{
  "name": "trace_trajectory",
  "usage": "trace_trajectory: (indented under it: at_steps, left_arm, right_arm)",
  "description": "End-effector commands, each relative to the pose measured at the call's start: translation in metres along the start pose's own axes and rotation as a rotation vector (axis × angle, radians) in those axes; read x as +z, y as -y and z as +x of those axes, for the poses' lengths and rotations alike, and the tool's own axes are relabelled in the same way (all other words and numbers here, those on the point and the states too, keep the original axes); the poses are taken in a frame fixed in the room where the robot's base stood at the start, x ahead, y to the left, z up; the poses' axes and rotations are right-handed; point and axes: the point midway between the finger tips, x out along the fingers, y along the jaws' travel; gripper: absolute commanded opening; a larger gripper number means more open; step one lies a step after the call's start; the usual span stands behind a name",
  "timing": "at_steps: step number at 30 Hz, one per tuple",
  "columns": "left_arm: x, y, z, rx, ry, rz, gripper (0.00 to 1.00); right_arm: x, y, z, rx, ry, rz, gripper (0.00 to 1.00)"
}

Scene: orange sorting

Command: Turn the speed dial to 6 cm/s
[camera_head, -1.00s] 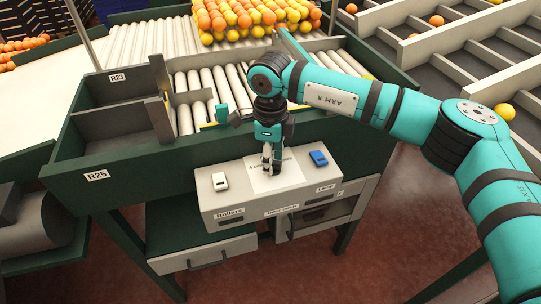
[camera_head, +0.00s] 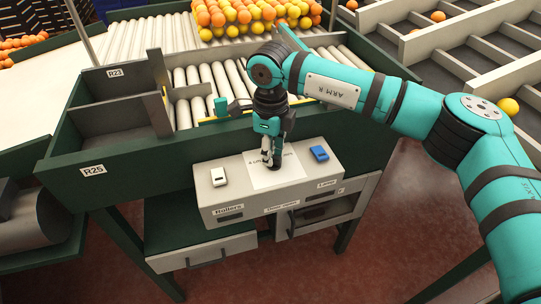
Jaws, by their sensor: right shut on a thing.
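A grey control box (camera_head: 226,198) hangs on the front of the green sorting bench. It has a white rocker switch (camera_head: 218,176) at the left, marked Rollers, and a blue switch (camera_head: 319,153) at the right, marked Lamp. A white plate (camera_head: 285,176) lies in the middle of its top. My right gripper (camera_head: 269,163) points down at this plate and is shut on a small dark knob, which looks like the speed dial. The fingers hide most of the dial and its scale, so I cannot read the setting. My left gripper is out of view.
Steel rollers (camera_head: 205,95) run behind the box, with a pile of oranges and yellow fruit (camera_head: 255,18) at the far end. Drawers (camera_head: 205,252) sit below the box. Divided bins (camera_head: 470,60) stand at the right.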

Motion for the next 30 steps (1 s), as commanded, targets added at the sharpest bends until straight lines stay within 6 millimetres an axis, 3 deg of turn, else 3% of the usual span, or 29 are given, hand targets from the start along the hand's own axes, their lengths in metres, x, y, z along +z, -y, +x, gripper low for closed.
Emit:
trace_trajectory:
  at_steps: [3, 15, 30]
  left_arm:
    - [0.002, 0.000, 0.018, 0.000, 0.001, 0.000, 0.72]
    - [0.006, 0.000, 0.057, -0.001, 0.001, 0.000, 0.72]
    - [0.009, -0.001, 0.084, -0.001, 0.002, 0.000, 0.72]
  right_arm:
    - [0.000, 0.002, 0.004, -0.004, 0.002, 0.091, 0.00]
    - [0.000, 0.005, 0.003, -0.003, 0.004, 0.467, 0.00]
    - [-0.002, 0.007, 0.000, -0.003, 0.004, 0.825, 0.00]
